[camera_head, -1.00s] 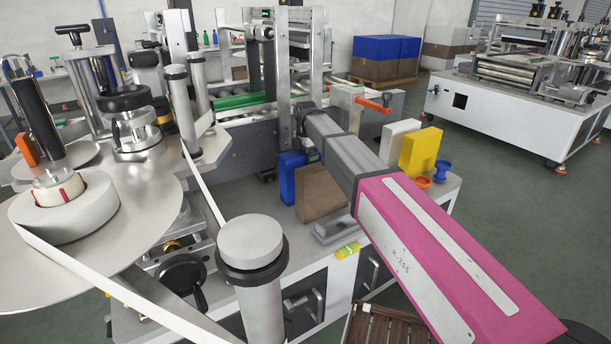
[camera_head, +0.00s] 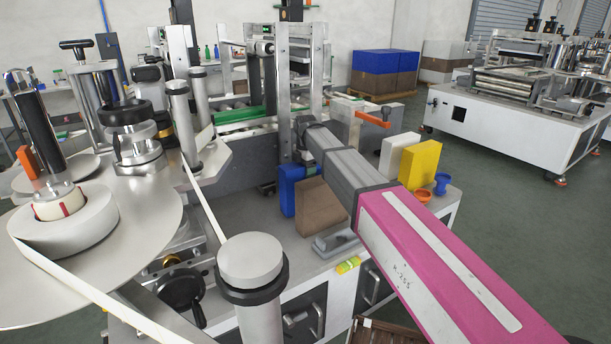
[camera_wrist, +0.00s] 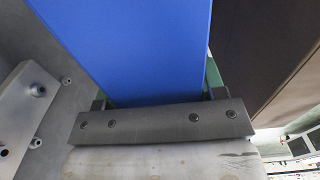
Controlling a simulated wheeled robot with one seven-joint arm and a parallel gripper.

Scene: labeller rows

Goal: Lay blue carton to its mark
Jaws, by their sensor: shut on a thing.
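The blue carton (camera_head: 289,187) stands upright beside the brown carton in the head view, partly hidden by my arm. In the wrist view the blue carton (camera_wrist: 145,45) fills the upper middle, between the fingers of my gripper (camera_wrist: 160,98). My gripper is shut on it. I cannot see a mark for the carton in either view.
A brown carton (camera_head: 318,206) stands close to the right of the blue one. White (camera_head: 398,157) and yellow (camera_head: 419,164) boxes, an orange cup (camera_head: 421,195) and a blue spool-shaped piece (camera_head: 441,184) stand further right. A yellow-green item (camera_head: 348,265) lies near the front edge. Labeller rollers stand left.

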